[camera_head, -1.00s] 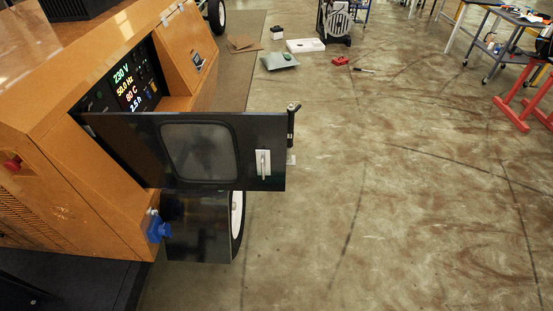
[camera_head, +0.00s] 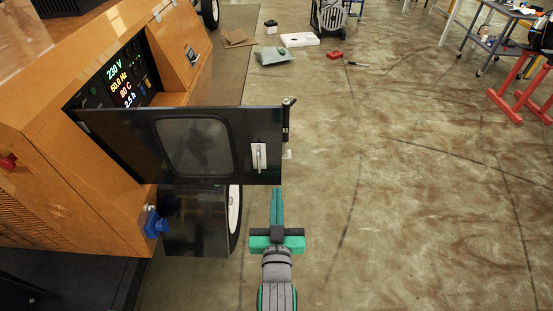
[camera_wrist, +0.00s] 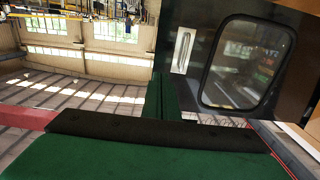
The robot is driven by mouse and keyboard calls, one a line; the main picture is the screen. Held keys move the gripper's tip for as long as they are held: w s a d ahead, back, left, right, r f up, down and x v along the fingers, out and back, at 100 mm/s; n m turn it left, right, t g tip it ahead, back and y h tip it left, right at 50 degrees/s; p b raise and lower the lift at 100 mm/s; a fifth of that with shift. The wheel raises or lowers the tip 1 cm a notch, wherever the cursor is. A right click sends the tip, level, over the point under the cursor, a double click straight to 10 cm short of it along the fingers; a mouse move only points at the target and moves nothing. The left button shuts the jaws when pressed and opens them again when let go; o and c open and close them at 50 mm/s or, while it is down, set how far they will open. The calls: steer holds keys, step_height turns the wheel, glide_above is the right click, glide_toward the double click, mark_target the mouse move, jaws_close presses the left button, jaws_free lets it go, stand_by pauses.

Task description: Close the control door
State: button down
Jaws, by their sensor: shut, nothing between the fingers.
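The control door (camera_head: 255,115) is a dark panel with a rounded window and a pale handle plate (camera_head: 259,157). In the head view it stands wide open, sticking out to the right from the orange light tower (camera_head: 90,175). The lit control panel (camera_head: 122,78) shows behind it. My gripper (camera_head: 277,192) is shut and empty.
A blue socket (camera_head: 154,222) and a wheel (camera_head: 234,215) are below the door. Flat items, including a white box (camera_head: 300,39) and a red tool (camera_head: 334,55), lie on the floor at the back. The floor right of the door is clear.

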mark_target(276, 150)
steer(key=w, duration=1.4)
steer(key=shift+w+a+r, duration=0.15)
steer(key=shift+w+r, duration=0.05)
